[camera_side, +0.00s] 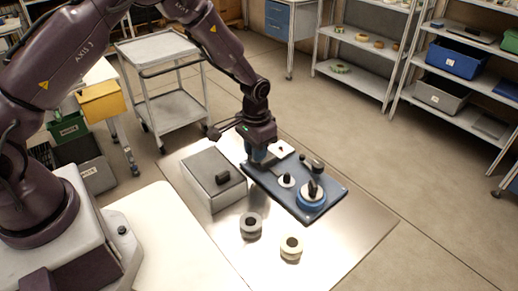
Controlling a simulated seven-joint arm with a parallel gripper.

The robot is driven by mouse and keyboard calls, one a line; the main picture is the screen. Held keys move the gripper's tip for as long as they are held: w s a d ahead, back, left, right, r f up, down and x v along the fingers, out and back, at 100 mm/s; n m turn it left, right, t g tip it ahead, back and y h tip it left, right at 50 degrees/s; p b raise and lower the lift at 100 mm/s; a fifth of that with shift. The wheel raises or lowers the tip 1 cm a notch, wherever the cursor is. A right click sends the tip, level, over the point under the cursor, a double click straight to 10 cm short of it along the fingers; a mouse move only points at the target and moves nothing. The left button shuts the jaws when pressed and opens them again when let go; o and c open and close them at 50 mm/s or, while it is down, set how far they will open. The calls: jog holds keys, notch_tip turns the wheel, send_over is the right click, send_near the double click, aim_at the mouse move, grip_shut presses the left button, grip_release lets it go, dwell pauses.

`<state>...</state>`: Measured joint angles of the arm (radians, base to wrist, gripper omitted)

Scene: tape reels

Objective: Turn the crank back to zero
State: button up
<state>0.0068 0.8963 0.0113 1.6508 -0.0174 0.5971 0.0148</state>
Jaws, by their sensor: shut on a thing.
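A blue board (327,207) lies on the metal table top. On its right part sits a blue and white reel (311,198) with a black knob standing on it. A small white disc (287,181) with a black post is left of it, and a white plate (281,150) is at the board's far edge. My gripper (258,162) is low over the board's left end, pointing down and shut on what seems to be the crank's handle. The fingertips and most of the crank are hidden or too small to make out. I cannot read the crank's angle or a zero mark.
A grey reel (250,225) and a cream reel (291,248) lie in front. The table's right side is clear.

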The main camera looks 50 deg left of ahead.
jog(key=shift+w+d, duration=0.45)
jog(key=shift+w, duration=0.1)
jog(key=shift+w+d, duration=0.3)
jog(key=shift+w, duration=0.25)
jog(key=shift+r, duration=0.1)
jog(key=shift+w, duration=0.75)
